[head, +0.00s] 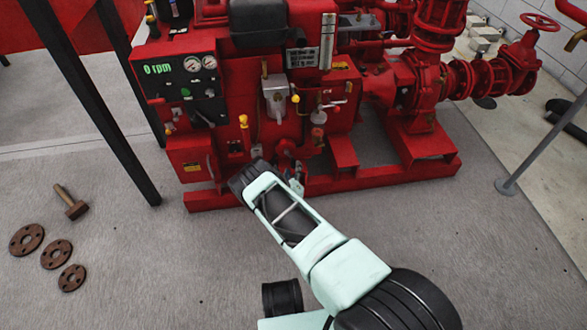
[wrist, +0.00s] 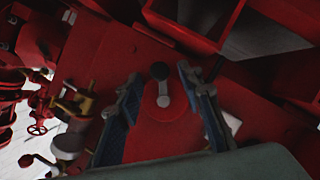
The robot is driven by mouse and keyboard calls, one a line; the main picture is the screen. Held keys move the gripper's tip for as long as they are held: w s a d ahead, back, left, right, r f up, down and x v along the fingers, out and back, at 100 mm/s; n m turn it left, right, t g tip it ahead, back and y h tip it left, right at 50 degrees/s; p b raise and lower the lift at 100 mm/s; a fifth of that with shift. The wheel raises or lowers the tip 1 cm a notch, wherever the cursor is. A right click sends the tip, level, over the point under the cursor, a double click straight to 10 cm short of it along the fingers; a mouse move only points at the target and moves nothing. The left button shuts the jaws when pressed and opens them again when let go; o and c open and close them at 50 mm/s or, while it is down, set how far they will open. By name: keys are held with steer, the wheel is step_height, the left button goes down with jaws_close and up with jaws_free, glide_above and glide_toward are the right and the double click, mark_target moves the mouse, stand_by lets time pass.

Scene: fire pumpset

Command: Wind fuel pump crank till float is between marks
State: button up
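A small crank (wrist: 164,97) with a pale arm and a dark round knob sits on a red surface in the wrist view. My gripper (wrist: 159,76) is open, with one blue-padded finger on each side of the crank's knob end. I see gaps between the fingers and the knob; how far it is in depth I cannot tell. In the head view my wrist reaches the low front of the red pumpset (head: 192,158) and the crank cannot be made out. A narrow upright silver strip (head: 327,40), perhaps the float gauge, is at the top; no float or marks are readable.
A control panel (head: 187,88) with gauges is at the left of the pumpset. Brown flanges (head: 56,253) and a bolt (head: 71,202) lie on the floor at left. Dark posts stand at left and a grey rail (head: 541,148) at right. The grey floor in front is mostly clear.

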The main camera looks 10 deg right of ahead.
mark_target(293, 167)
steer(key=shift+b+x, duration=0.6)
steer(key=shift+x, duration=1.45)
steer(key=shift+c, duration=0.4)
jaws_close()
